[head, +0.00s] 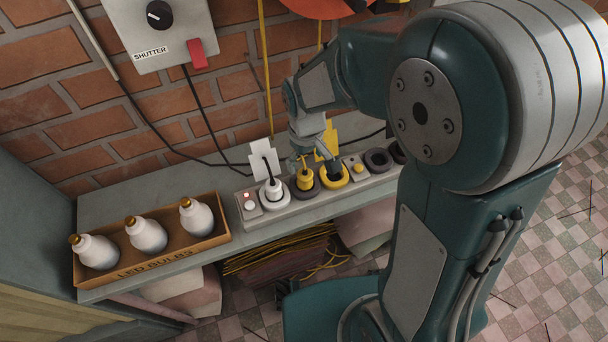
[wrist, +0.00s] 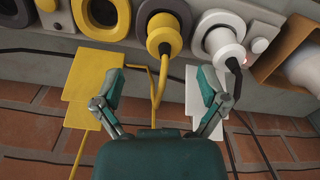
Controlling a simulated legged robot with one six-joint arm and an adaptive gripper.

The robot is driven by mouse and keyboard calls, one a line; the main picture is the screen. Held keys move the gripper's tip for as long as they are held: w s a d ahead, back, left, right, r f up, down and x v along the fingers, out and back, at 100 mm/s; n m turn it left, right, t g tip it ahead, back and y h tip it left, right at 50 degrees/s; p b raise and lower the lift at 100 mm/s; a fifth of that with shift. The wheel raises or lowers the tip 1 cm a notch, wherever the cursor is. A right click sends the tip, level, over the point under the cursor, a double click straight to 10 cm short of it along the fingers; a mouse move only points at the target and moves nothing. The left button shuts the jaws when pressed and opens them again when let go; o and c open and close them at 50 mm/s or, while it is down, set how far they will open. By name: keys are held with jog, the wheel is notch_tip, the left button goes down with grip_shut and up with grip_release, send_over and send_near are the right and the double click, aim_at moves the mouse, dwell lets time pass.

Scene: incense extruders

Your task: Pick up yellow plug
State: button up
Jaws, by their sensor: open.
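The yellow plug (head: 304,180) sits upright in a dark round socket on a grey power strip (head: 322,191), and its yellow cord bends at the top. It also shows at the top of the wrist view (wrist: 164,38), with the cord running down between my fingers. My gripper (wrist: 160,88) is open and empty. Its two fingers are spread either side of the cord, apart from the plug body. In the head view my gripper (head: 309,148) is just above and behind the plug, and its fingertips are hard to make out.
A white plug (head: 272,190) with a black cord stands left of the yellow plug; an empty yellow socket (head: 333,186) is right of it. White (head: 265,157) and yellow (head: 327,138) cards stand behind. A bulb box (head: 155,254) is left on the shelf, with the brick wall behind.

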aim_at(305, 173)
jog(key=f, duration=0.2)
jog(key=shift+s+a+f, duration=0.1)
jog(key=shift+a+f, duration=0.2)
jog(key=shift+f, duration=0.05)
jog(key=f, duration=0.4)
jog(key=shift+s+d+f, duration=0.2)
jog(key=shift+f, duration=0.1)
jog(key=c, duration=1.2)
